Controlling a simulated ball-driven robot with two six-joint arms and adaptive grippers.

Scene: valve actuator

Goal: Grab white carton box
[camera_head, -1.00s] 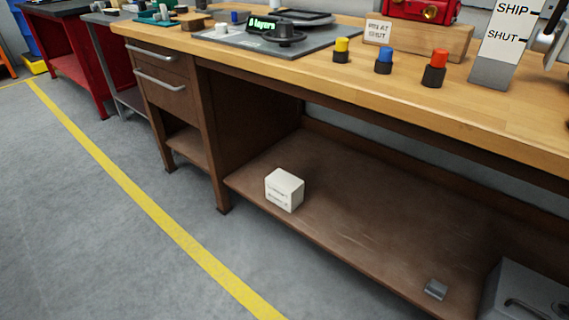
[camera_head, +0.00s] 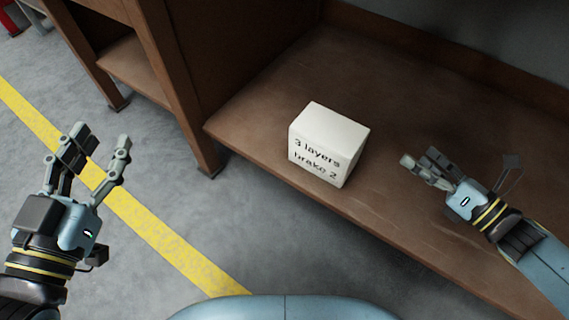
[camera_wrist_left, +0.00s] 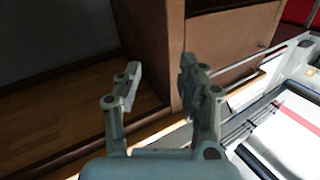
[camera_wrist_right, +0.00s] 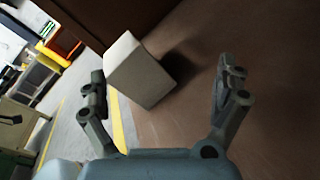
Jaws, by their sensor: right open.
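The white carton box (camera_head: 328,146) stands on the lower brown shelf near its front edge. Its front reads "3 layers brake 2". My right gripper (camera_head: 424,164) is above the shelf to the right of the box, open and empty, its fingers towards the box. In the right wrist view the box (camera_wrist_right: 140,72) is ahead of the open fingers (camera_wrist_right: 164,88), nearer the left finger, apart from the palm. My left gripper (camera_head: 103,143) is over the floor at the left, open and empty. Its spread fingers (camera_wrist_left: 158,80) also show in the left wrist view.
The lower shelf (camera_head: 270,90) is bare around the box. A bench leg (camera_head: 175,90) and side panel rise to the left of it. A yellow line (camera_head: 165,245) runs along the grey floor. The shelf's back board closes off the rear.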

